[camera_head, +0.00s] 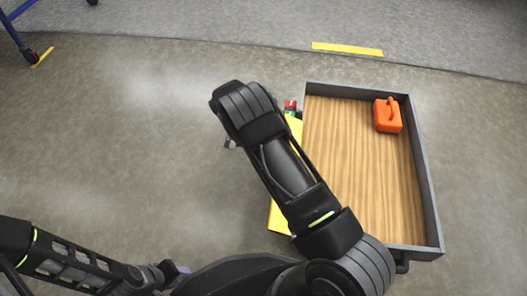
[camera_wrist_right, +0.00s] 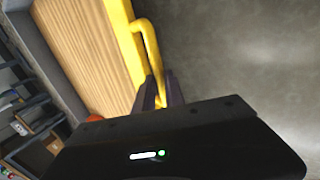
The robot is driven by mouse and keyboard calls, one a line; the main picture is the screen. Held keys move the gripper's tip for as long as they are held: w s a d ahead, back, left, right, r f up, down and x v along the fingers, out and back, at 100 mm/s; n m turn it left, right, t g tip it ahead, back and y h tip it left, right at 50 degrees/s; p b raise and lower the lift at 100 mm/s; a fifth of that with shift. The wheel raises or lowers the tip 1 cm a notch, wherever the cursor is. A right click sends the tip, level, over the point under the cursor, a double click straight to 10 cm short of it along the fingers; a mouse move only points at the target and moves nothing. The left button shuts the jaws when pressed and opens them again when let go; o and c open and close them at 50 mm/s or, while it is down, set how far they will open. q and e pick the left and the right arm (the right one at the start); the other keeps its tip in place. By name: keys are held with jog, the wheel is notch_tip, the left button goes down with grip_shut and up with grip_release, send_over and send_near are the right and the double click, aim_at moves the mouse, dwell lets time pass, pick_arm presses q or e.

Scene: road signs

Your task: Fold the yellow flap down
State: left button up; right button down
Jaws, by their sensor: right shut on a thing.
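The yellow flap (camera_head: 280,218) runs along the left side of a wood-floored cart bed in the head view, largely hidden behind my right arm. In the right wrist view the flap (camera_wrist_right: 122,40) shows as a yellow edge beside the wood, with a yellow bar handle (camera_wrist_right: 151,48) on its outer side. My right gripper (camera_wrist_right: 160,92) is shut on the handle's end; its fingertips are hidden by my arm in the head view. My left gripper (camera_head: 178,268) is low at the bottom left, apart from the flap, and its jaws are unclear.
The cart bed has grey walls (camera_head: 430,185) on its other sides. An orange canister (camera_head: 388,115) stands in its far right corner. A small red and green item (camera_head: 291,107) is at the flap's far end. The floor to the left is clear.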

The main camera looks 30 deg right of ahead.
jog(key=shift+w+a+f, duration=0.1)
jog(key=shift+a+f, duration=0.3)
jog(key=shift+f, duration=0.1)
jog(key=c, duration=1.4)
grip_release()
jog(key=shift+w, duration=0.1)
jog(key=shift+d+r, duration=0.1)
jog(key=shift+d, duration=0.05)
jog(key=p+v, duration=0.2)
jog(key=v, duration=0.5)
jog(key=shift+a+r+p, duration=0.2)
jog(key=shift+r+p, duration=0.1)
jog(key=shift+r, duration=0.05)
jog(key=shift+w, duration=0.2)
